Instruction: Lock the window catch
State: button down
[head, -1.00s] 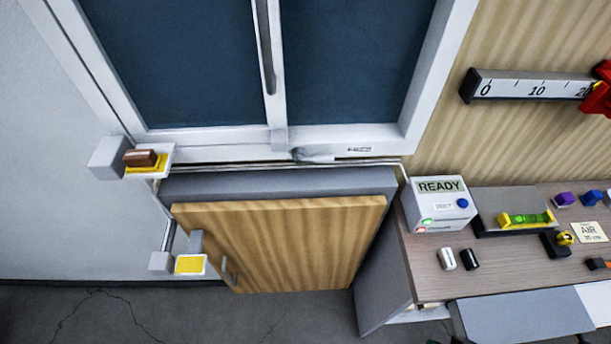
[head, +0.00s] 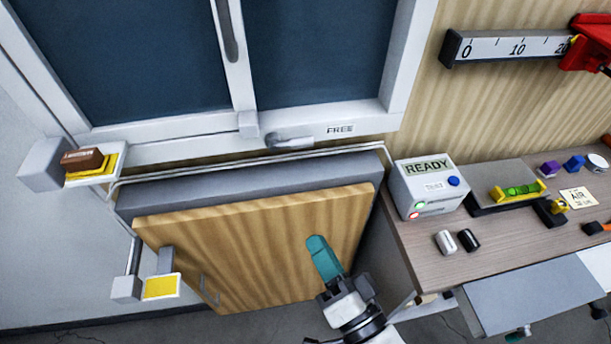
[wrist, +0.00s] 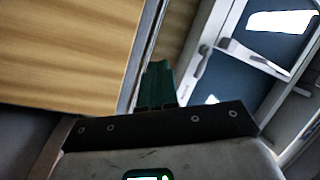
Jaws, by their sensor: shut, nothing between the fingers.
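The window catch (head: 289,141) is a grey lever lying flat along the window's bottom rail, just right of the centre post. A label reading FREE (head: 340,129) is to its right. The window (head: 190,125) has a white frame and two dark panes, and it looks closed. My gripper (head: 319,245) has teal fingers that are shut and empty. It is in front of the wooden cabinet door, below the catch and apart from it. In the wrist view the teal fingertips (wrist: 157,75) point towards the window frame (wrist: 215,45).
A wooden door (head: 240,240) on a grey cabinet stands below the window. On the right, a bench (head: 420,255) holds a READY box (head: 430,185), a level and small items. Left brackets carry a brown block (head: 84,159) and a yellow pad (head: 161,287). A scale rail (head: 500,47) is on the wall.

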jog(key=shift+s+a+r+m+t+h+b, duration=0.1)
jog(key=shift+s+r+m+t+h+b, duration=0.5)
jog(key=shift+m+t, duration=0.9)
jog(key=shift+s+d+r+m+t+h+b, duration=0.1)
jog(key=shift+s+r+m+t+h+b, duration=0.25)
jog(key=shift+m+t+h, duration=1.1)
jog(key=shift+s+a+r+m+t+h+b, duration=0.1)
jog(key=shift+s+r+m+t+b, duration=0.5)
jog(key=shift+m, duration=1.65)
jog(key=shift+w+f, duration=0.1)
jog(key=shift+w, duration=0.05)
jog(key=p, duration=0.5)
send_near(302, 147)
jog(key=x, duration=0.5)
jog(key=shift+w, duration=0.1)
jog(key=shift+w+a+r, duration=0.1)
jog(key=shift+w, duration=0.25)
jog(key=shift+w+a+r, duration=0.15)
jog(key=shift+w, duration=0.25)
